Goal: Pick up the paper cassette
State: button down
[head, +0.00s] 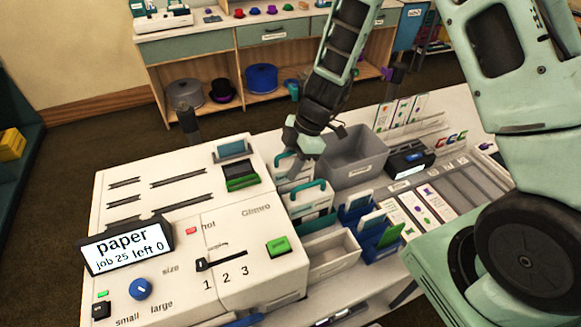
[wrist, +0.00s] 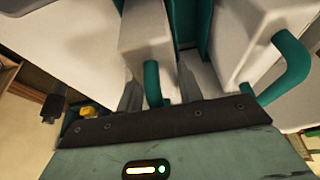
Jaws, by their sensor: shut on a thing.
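Two white cassettes with teal handles stand side by side next to the printer's right side in the head view. My gripper (head: 303,150) is at the farther cassette (head: 293,184), whose upper part it partly hides. In the wrist view my gripper (wrist: 158,92) is shut on this cassette's teal handle (wrist: 152,82), with the white body (wrist: 148,38) beyond the fingers. The nearer cassette (head: 311,208) stands close beside it and also shows at right in the wrist view (wrist: 248,40). I cannot read which label the held cassette bears.
The white printer (head: 235,225) fills the left, its screen (head: 126,244) reading "paper, job 25 left 0". A grey bin (head: 352,158) stands just right of my gripper. Blue holders (head: 378,238) and an empty white tray (head: 333,252) lie nearer. Shelves (head: 225,60) stand behind.

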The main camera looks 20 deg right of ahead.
notch_tip(320, 180, up, 18)
jog(key=b, duration=0.2)
jog(key=shift+f, duration=0.15)
dwell(0.5)
